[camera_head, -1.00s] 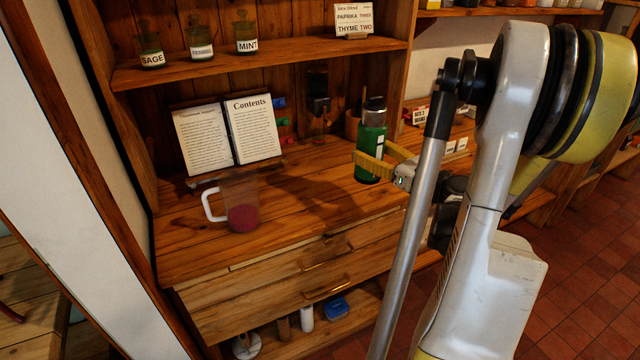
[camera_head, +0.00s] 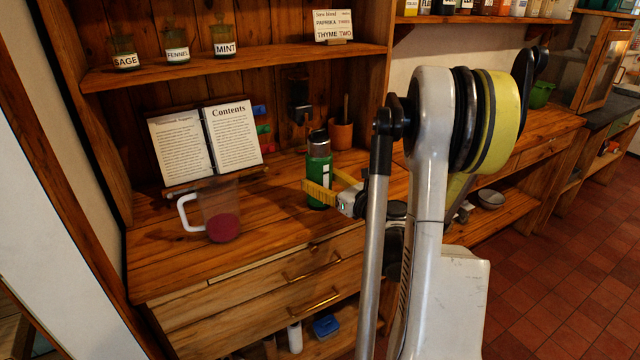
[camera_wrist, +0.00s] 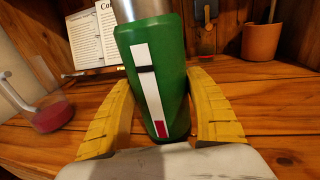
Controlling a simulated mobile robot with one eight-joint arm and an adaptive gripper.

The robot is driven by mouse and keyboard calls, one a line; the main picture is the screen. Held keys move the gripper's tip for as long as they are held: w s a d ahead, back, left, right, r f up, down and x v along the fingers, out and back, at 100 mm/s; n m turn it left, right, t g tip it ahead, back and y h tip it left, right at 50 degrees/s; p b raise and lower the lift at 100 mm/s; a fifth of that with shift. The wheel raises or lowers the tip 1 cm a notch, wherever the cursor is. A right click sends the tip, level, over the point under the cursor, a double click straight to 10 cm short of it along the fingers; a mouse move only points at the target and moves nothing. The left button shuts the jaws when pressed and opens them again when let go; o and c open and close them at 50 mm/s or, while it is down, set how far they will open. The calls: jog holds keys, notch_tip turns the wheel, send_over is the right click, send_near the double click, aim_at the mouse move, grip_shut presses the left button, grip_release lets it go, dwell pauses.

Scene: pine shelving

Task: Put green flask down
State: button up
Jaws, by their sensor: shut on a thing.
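The green flask (camera_head: 319,172), with a steel cap and a white label strip, is upright over the right part of the wooden counter (camera_head: 270,215). My gripper (camera_head: 321,180) reaches in from the right with its yellow fingers on either side of the flask's lower body, shut on it. In the wrist view the flask (camera_wrist: 162,85) stands between the two yellow fingers (camera_wrist: 160,98), tilted slightly in the picture. Its base is close to the counter boards; I cannot tell whether it touches them. My forearm hides part of the counter's right end.
A clear jug with red contents (camera_head: 222,215) stands at the counter's front left. An open recipe book (camera_head: 205,143) is behind it. A terracotta pot (camera_head: 341,135) stands behind the flask. Labelled jars (camera_head: 178,50) sit on the shelf above. Mid-counter boards are clear.

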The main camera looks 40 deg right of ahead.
jog(key=o, duration=1.4)
